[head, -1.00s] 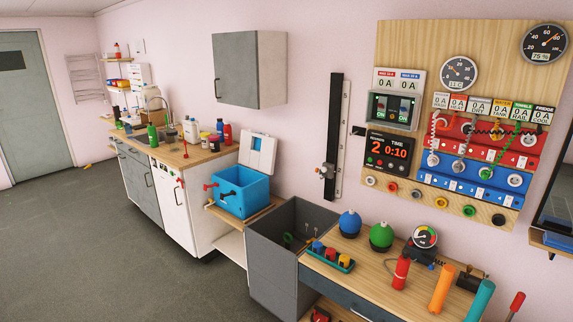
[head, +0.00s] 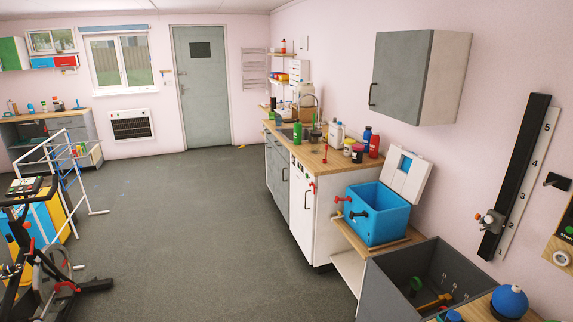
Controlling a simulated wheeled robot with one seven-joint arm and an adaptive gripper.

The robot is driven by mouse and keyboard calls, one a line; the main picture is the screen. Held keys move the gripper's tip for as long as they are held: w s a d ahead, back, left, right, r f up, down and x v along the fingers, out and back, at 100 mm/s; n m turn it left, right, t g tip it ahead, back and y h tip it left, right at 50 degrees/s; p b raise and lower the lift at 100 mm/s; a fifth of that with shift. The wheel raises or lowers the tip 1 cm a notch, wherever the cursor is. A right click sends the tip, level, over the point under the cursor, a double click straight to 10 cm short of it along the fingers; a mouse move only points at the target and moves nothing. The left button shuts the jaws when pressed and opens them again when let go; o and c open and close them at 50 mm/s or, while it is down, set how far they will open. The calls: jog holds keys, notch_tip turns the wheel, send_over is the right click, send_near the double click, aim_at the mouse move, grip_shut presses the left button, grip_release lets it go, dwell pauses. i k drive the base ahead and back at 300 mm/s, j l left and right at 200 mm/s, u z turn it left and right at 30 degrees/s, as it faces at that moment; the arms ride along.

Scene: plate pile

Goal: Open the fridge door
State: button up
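A white-fronted unit (head: 300,222) stands under the near end of the wooden counter. It has a dark vertical handle and looks most like the fridge, though I cannot be certain. Its door appears closed. A red tap-like fitting sits near its top edge. Beside its near end, a blue cool box (head: 378,222) with a raised white lid (head: 405,174) rests on a lower wooden shelf. My gripper is not in view.
Open grey floor (head: 190,225) lies left of the counter. An exercise bike (head: 45,270) and a white drying rack (head: 88,190) stand at the left. A grey open-topped bin (head: 385,290) is at the near right. A grey wall cupboard (head: 400,78) hangs above.

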aim_at(303, 201)
jog(key=i+j+u, duration=0.3)
jog(key=i, duration=0.6)
jog(key=i+l+u, duration=0.1)
jog(key=i+u, duration=0.2)
jog(key=i, duration=0.55)
jog(key=i+z, duration=0.25)
jog(key=i, duration=0.25)
jog(key=i+j+z, duration=0.3)
jog(key=i, duration=0.2)
jog(key=i+j+z, duration=0.25)
jog(key=i, duration=0.2)
jog(key=i+j+z, duration=0.3)
jog(key=i, duration=0.2)
